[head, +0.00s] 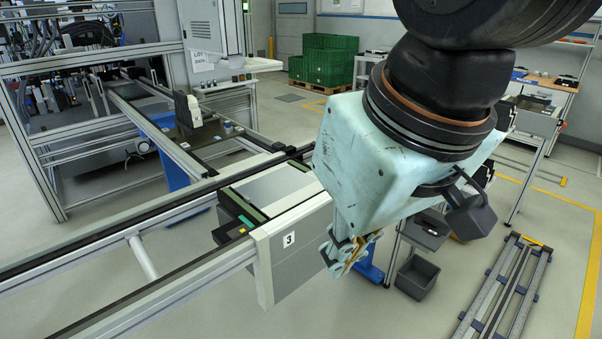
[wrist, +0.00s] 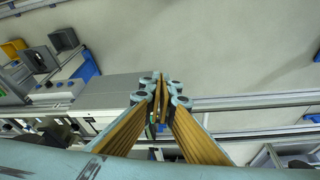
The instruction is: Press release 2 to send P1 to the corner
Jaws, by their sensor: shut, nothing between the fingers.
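I cannot make out a button marked 2.
Conveyor rails (head: 110,262) run across the left and front. Green crates (head: 325,62) stand at the back. A dark bin (head: 416,277) and a pair of rails (head: 505,295) are on the floor at right. Open floor lies between them.

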